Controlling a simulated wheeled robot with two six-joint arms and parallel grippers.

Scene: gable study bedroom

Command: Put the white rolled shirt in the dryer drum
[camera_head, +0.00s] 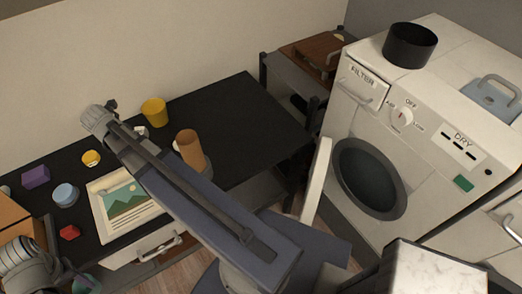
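The dryer (452,113) stands at the right with its round drum opening (370,180) uncovered and dark inside. Its white door (317,182) is swung open to the left and shows nearly edge-on. I cannot make out the white rolled shirt for certain. One of my arms reaches from the bottom middle up and left over the black desk. No gripper fingertips show clearly, and my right gripper is not seen.
The black desk (240,110) holds an orange cup (190,150), a yellow cup (154,111), a picture sheet (120,205), a blue round container (65,194) and a purple block (36,177). A black pot (410,45) stands on the dryer. The open door narrows the room between desk and dryer.

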